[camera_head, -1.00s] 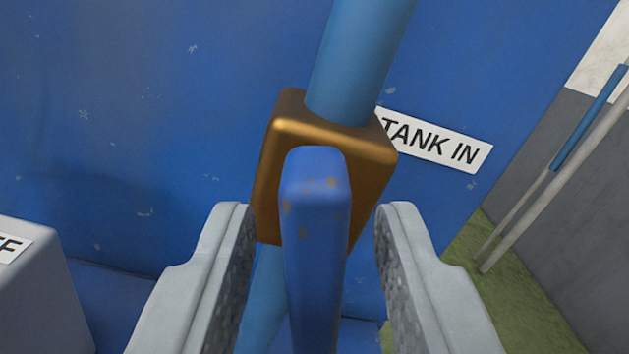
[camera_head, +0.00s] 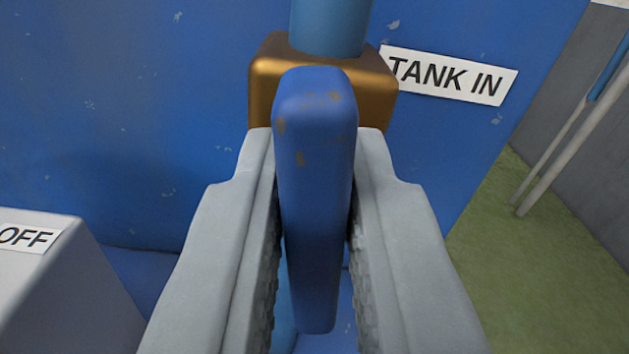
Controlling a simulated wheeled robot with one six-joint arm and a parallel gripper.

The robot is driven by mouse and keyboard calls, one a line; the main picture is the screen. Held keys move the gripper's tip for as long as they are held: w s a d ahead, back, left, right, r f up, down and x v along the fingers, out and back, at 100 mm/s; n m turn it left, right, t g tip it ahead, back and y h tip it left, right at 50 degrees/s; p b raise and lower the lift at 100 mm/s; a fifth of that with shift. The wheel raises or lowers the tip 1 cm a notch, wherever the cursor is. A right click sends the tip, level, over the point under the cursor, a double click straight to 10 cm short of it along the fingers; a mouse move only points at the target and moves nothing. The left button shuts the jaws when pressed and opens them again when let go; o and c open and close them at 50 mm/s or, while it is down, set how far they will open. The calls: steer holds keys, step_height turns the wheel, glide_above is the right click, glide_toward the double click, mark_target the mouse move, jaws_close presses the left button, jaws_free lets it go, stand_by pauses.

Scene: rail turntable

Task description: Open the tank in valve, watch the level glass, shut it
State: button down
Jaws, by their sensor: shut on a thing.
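The tank in valve has a brass body (camera_head: 265,82) on a blue pipe (camera_head: 330,25), beside a white label (camera_head: 450,75) reading TANK IN. Its blue lever handle (camera_head: 316,170), with worn paint spots, runs from the brass body down the picture. My gripper (camera_head: 315,185) is shut on the blue lever, one grey finger on each side of it. The level glass cannot be made out for certain in this view.
A blue wall (camera_head: 130,120) stands behind the valve. A grey box (camera_head: 70,290) with an OFF label (camera_head: 28,238) is at the lower left. Thin rods (camera_head: 570,145), white and blue, stand at the right over green floor (camera_head: 530,270).

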steer(key=shift+d+m, duration=0.1)
steer(key=shift+m, duration=0.8)
steer(key=c, duration=1.5)
jaws_free()
steer(key=shift+o, duration=0.2)
steer(key=s, duration=1.7)
steer(key=shift+s+d, duration=0.2)
steer(key=shift+d, duration=0.05)
